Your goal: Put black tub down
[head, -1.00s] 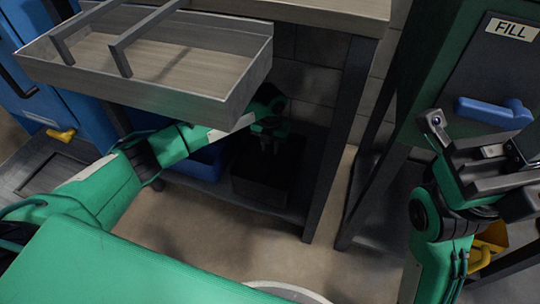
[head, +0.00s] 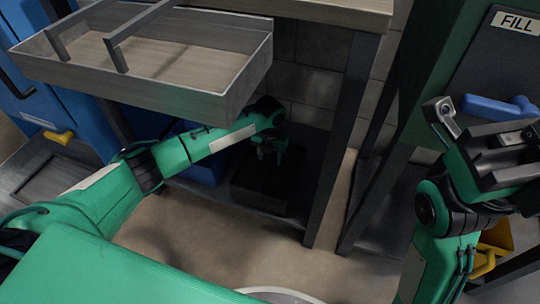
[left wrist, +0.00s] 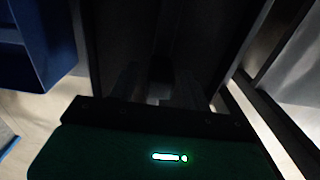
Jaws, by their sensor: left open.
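The black tub (head: 262,192) sits on the low shelf under the workbench in the head view. It is dark and hard to make out against the shadow. My left gripper (head: 270,155) points down over the tub's back part, with its fingers apart. I cannot tell whether the fingers touch the tub. In the left wrist view the dark tub (left wrist: 165,35) fills the middle, and the fingers are nearly lost in the dark. My right gripper (head: 505,150) is raised at the right, away from the tub; its jaw opening is unclear.
A blue bin (head: 205,170) stands left of the tub on the low shelf. A grey tray (head: 150,65) overhangs my left arm. A bench leg (head: 340,130) stands right of the tub. A green machine with a FILL label (head: 516,22) and blue handle (head: 500,108) is at right.

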